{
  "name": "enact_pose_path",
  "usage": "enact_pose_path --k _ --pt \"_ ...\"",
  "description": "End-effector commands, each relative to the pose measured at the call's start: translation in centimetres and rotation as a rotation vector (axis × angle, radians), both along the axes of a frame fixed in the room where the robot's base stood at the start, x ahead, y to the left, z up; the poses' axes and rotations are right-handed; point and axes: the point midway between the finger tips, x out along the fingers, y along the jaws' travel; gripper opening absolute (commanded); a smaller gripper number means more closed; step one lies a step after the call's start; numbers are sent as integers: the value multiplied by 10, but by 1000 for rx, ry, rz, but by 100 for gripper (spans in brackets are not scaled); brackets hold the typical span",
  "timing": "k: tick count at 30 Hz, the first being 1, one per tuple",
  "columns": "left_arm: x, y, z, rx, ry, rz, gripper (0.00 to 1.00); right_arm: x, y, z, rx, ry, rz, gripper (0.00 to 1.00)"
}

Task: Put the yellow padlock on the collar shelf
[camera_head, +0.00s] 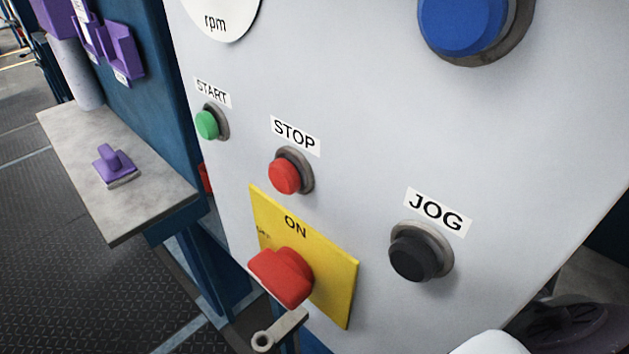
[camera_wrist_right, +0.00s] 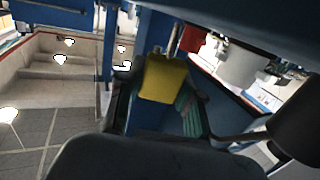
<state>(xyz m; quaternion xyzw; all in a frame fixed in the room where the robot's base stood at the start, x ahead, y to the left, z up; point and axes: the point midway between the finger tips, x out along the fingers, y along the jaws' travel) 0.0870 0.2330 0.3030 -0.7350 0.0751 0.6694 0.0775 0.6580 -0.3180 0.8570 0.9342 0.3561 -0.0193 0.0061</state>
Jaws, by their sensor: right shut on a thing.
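The yellow padlock (camera_wrist_right: 164,78) shows in the right wrist view as a yellow block between the fingers of my right gripper (camera_wrist_right: 162,101). The gripper is shut on it. Its shackle is not clear in this view. The padlock does not show in the head view. A grey shelf (camera_head: 78,150) stands at the left of the head view, beside the blue frame; I cannot tell whether it is the collar shelf. My left gripper is not in view.
A purple handled object (camera_head: 113,164) sits on the grey shelf, with bare room around it. A pale control panel (camera_head: 360,130) fills the head view. It carries buttons and a red switch (camera_head: 283,277) on a yellow plate, with a lug (camera_head: 277,331) below.

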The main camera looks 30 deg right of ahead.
Motion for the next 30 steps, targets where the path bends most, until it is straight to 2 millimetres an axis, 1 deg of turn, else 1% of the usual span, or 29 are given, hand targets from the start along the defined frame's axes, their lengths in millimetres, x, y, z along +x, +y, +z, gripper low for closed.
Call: enact_pose_path --k 6,9,10,14,21,24,26,30 --pt "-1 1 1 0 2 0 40 0 0 1 -1 0 0 0" --pt "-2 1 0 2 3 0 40 0 0 -2 -1 0 0 0" --pt "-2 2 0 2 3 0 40 0 0 -2 -3 0 0 39" --pt "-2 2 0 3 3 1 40 0 0 -1 -3 0 0 60" --pt "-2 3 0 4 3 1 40 0 0 -1 -2 -1 0 60" --pt "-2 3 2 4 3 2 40 0 0 2 -2 -1 0 60" --pt "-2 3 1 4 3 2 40 -4 -4 0 -3 2 -1 60" --pt "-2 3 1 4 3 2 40 -20 -19 1 -6 2 -2 60"
